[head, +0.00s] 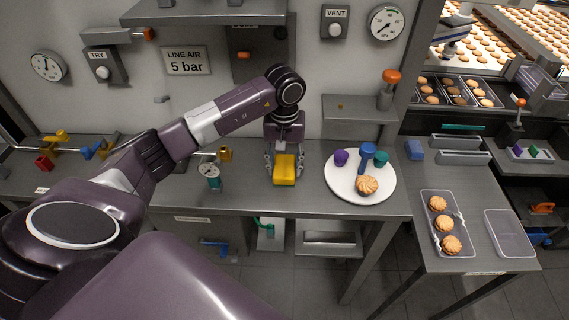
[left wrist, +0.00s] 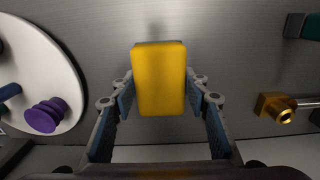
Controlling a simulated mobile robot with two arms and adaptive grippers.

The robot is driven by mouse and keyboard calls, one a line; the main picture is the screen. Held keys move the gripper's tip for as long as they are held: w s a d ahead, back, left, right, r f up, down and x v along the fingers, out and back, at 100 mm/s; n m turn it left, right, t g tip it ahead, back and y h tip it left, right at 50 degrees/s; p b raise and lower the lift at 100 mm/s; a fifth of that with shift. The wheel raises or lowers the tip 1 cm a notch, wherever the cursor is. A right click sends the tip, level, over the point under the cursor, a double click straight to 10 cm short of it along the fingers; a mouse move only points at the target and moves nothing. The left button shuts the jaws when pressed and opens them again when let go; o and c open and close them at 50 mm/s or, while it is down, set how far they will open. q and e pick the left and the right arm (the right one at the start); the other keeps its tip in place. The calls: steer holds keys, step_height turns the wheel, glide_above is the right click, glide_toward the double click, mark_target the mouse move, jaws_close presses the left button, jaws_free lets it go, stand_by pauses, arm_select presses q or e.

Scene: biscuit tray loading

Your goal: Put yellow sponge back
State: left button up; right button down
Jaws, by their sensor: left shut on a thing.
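The yellow sponge (head: 285,169) is a small block at the middle of the grey bench (head: 245,192) in the head view. My left gripper (head: 284,163) comes down over it from above, with a finger on each side. In the left wrist view the sponge (left wrist: 160,80) stands between the two fingers of my left gripper (left wrist: 160,97), which is shut on it. The bench surface lies behind the sponge there; whether the sponge touches it I cannot tell. My right gripper is in neither view.
Right of the sponge is a white plate (head: 341,188) with a biscuit (head: 367,185) and purple, blue and teal pieces. A biscuit tray (head: 454,207) and an empty tray (head: 510,234) lie further right.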

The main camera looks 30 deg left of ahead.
mark_target(284, 166)
arm_select(q)
steer(key=shift+f, duration=0.2)
steer(key=o, duration=1)
steer(key=shift+r, duration=0.1)
steer(key=shift+r, duration=0.15)
steer(key=shift+w+r, duration=0.1)
steer(key=shift+r, duration=0.2)
step_height(284, 166, up, 6)
steer(key=b, duration=0.2)
steer(key=shift+b, duration=0.35)
steer(key=shift+r, duration=0.45)
steer(key=shift+f, duration=0.1)
